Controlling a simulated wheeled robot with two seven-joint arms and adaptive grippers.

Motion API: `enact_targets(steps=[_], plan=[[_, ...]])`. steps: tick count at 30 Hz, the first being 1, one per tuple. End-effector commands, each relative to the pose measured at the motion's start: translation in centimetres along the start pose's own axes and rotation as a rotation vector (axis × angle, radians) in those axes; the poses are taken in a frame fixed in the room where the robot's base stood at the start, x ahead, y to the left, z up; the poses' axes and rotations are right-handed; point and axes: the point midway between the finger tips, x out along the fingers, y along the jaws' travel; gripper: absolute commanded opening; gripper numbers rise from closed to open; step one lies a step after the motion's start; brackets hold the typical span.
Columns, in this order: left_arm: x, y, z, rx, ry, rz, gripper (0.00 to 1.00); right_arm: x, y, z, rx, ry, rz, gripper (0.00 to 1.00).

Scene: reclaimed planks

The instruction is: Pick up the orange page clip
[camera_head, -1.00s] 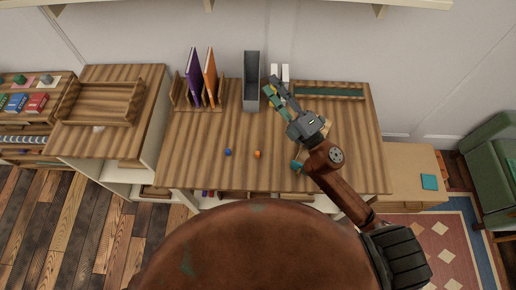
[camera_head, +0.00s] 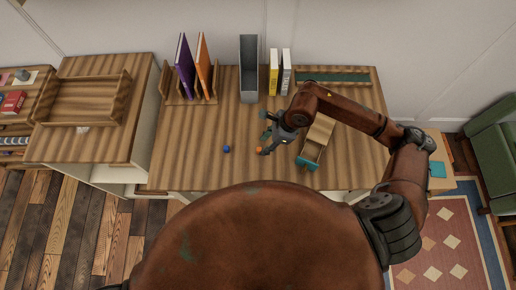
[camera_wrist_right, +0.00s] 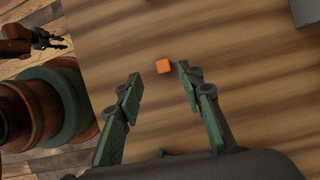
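The orange page clip (camera_head: 259,150) lies on the wooden desktop (camera_head: 200,135), near its front edge. It also shows in the right wrist view as a small orange block (camera_wrist_right: 163,66). My right gripper (camera_head: 264,143) is low over the desk beside the clip. In the wrist view its green-padded fingers (camera_wrist_right: 159,75) are spread, with the clip just ahead of the gap between their tips, nearer the right finger. Nothing is held. A dark gripper (camera_wrist_right: 48,39), apparently my left one, is small at the wrist view's upper left; its finger state is unclear.
A blue piece (camera_head: 227,149) lies left of the clip. A wooden item with teal parts (camera_head: 316,141) stands to the right, under my right arm. Purple (camera_head: 185,68) and orange (camera_head: 204,66) folders, a grey holder (camera_head: 249,70) and yellow (camera_head: 273,72) and white books stand behind.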

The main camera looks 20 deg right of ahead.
Motion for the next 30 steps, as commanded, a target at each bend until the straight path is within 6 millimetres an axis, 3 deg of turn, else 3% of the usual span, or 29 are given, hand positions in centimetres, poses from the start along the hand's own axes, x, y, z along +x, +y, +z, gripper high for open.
enact_targets(steps=[15,22,30], plan=[[0.6,0.0,0.2,0.000,-0.003,0.000,0.26,5.7,-0.4,-0.4,0.000,-0.005,0.003,0.35],[0.6,-0.1,-0.2,0.001,0.003,0.000,0.26,5.8,-0.5,-0.3,-0.001,-0.004,0.001,0.34],[0.6,-0.1,-0.2,0.002,0.002,0.000,0.26,5.8,-0.5,-0.3,-0.002,-0.004,0.002,0.15]])
